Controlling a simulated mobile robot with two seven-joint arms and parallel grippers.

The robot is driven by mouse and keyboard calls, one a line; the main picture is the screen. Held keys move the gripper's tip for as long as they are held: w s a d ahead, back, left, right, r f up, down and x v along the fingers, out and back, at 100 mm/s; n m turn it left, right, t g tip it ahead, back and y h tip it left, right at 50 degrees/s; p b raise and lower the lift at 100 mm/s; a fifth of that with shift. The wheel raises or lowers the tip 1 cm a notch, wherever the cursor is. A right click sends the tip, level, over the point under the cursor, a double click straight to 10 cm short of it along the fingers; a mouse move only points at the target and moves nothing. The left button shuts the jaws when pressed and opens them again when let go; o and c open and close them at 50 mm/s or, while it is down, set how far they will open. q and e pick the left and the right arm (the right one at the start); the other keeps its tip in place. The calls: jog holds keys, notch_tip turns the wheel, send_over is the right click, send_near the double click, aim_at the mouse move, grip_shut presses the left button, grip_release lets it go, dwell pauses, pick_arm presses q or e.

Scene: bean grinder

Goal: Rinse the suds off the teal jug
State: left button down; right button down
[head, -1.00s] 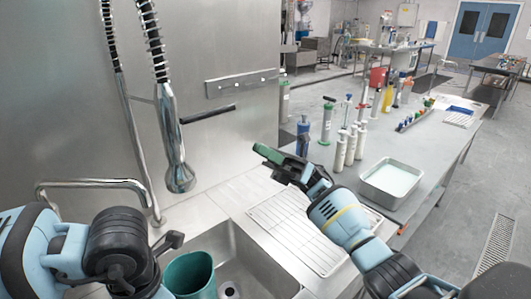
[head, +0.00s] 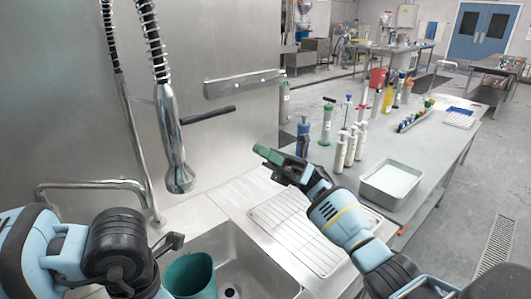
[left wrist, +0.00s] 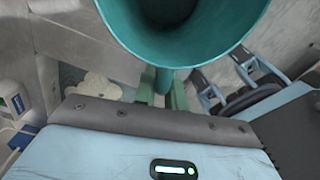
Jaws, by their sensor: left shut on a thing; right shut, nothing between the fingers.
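The teal jug (head: 190,277) is at the bottom of the head view, over the left part of the sink (head: 245,262), mouth facing up. In the left wrist view the jug (left wrist: 185,40) fills the top middle. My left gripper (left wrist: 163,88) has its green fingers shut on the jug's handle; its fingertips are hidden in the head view. I see no clear suds on the parts of the jug in view. The spray head (head: 176,150) hangs above and behind the jug, apart from it. My right gripper (head: 270,157) is shut and empty above the drainboard.
A wire rack (head: 300,235) lies on the drainboard right of the sink. A metal tray (head: 391,182) and several bottles (head: 341,150) stand on the counter behind my right arm. A bent metal tap pipe (head: 90,184) is at left. A pale lumpy patch (left wrist: 95,83) shows in the left wrist view.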

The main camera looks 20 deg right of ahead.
pick_arm(q)
jog(key=s+r, duration=0.4)
jog(key=shift+s, duration=0.4)
dwell(0.7)
jog(key=shift+s+f, duration=0.1)
dwell(0.6)
